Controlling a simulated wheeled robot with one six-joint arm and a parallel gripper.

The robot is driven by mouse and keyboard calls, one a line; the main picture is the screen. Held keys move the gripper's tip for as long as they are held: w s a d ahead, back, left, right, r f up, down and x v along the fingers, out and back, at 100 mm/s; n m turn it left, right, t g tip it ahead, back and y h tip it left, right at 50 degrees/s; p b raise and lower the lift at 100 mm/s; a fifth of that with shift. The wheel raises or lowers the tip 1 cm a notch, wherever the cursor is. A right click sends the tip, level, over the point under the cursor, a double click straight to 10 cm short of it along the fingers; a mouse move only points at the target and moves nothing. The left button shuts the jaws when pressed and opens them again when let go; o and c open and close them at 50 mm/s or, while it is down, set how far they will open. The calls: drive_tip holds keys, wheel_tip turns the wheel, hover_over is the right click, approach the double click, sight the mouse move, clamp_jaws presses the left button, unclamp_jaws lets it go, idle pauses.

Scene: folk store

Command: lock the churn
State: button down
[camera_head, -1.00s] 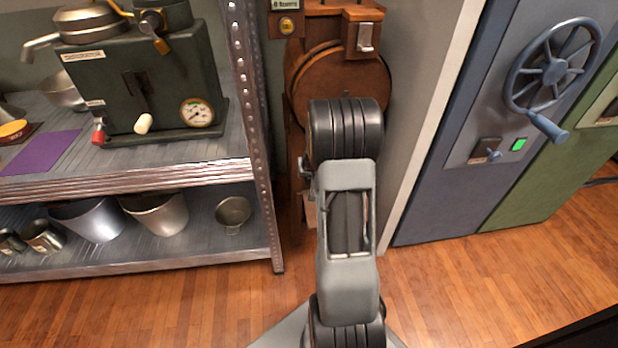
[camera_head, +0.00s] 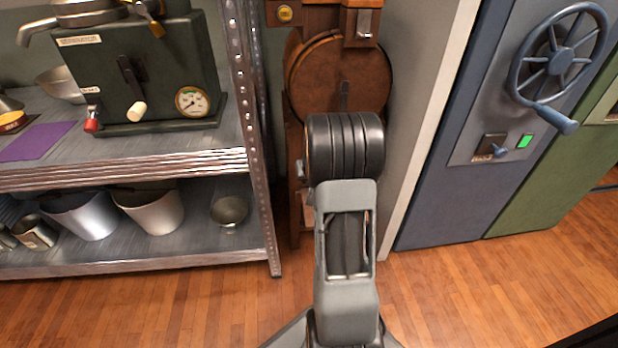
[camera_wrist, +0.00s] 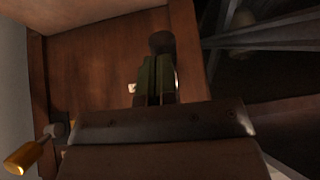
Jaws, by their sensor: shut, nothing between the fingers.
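The wooden churn (camera_head: 335,75), with a round brown drum in a wooden frame, stands between the shelf and the pale wall panel in the head view. In the wrist view my gripper (camera_wrist: 155,72) is shut and empty, in front of brown wooden boards (camera_wrist: 90,70). A dark round hole or knob (camera_wrist: 162,42) lies just beyond the fingertips. I cannot tell whether they touch it.
A metal shelf (camera_head: 120,172) with a green gauge machine (camera_head: 140,75) and several pails stands left. A blue cabinet with a handwheel (camera_head: 558,58) stands right. A yellow-tipped handle (camera_wrist: 24,158) shows low left in the wrist view. The wooden floor is clear at front right.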

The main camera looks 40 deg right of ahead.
drive_tip(key=shift+f, duration=0.2)
idle(0.6)
drive_tip(key=s+f+p+v, duration=0.1)
drive_tip(key=p+v, duration=0.3)
drive_tip(key=v, duration=1)
drive_tip(key=shift+s+a+p, duration=0.2)
drive_tip(key=shift+s+p, duration=0.1)
drive_tip(key=shift+p, duration=0.05)
